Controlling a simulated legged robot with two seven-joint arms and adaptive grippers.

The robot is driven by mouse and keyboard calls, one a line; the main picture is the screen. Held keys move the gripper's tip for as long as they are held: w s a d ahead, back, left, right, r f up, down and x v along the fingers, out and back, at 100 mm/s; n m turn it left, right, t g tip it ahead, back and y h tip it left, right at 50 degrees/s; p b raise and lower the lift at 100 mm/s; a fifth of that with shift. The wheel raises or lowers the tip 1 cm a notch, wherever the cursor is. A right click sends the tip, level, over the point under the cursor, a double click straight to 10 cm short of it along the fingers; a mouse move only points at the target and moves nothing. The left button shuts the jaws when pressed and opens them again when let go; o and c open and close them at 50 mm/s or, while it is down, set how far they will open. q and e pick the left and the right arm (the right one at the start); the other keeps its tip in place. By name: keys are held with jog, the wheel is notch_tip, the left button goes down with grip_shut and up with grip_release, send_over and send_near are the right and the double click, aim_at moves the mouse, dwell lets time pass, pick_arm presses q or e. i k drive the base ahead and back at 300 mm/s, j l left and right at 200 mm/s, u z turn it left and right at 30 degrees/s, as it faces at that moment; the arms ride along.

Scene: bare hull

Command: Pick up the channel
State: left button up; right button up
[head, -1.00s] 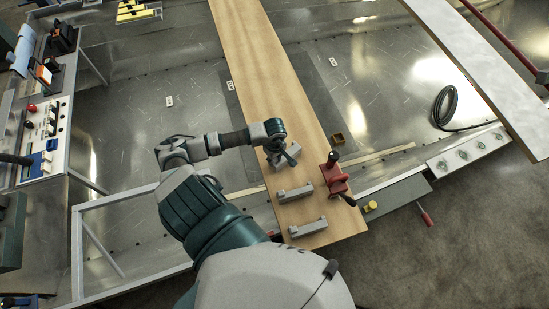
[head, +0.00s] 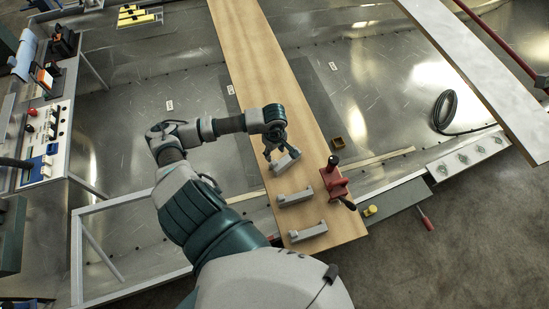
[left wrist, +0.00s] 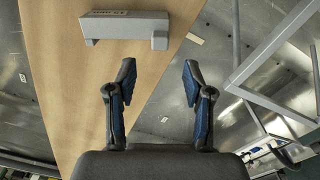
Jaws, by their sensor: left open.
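Three grey channels lie on the wooden plank in the head view: one at the back (head: 287,161), a middle one (head: 295,197) and a front one (head: 308,233). My left gripper (head: 275,150) is open and points down beside the back channel, partly overlapping its left end in the picture. In the left wrist view, one grey channel (left wrist: 124,26) lies on the plank beyond the open, empty fingertips (left wrist: 158,72), with a visible gap. Its right end has a downward block. My right gripper is not in view.
The wooden plank (head: 255,60) runs over a metal hull floor. A red clamp-like tool (head: 334,180) stands at its right edge, near the channels. A control panel (head: 45,135) stands at left.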

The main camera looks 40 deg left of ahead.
aim_at(283, 201)
jog(key=k+l, duration=0.35)
jog(key=l, duration=0.2)
jog(key=k+l, duration=0.35)
jog(key=l, duration=0.15)
jog(key=k+l, duration=0.35)
jog(key=l, duration=0.2)
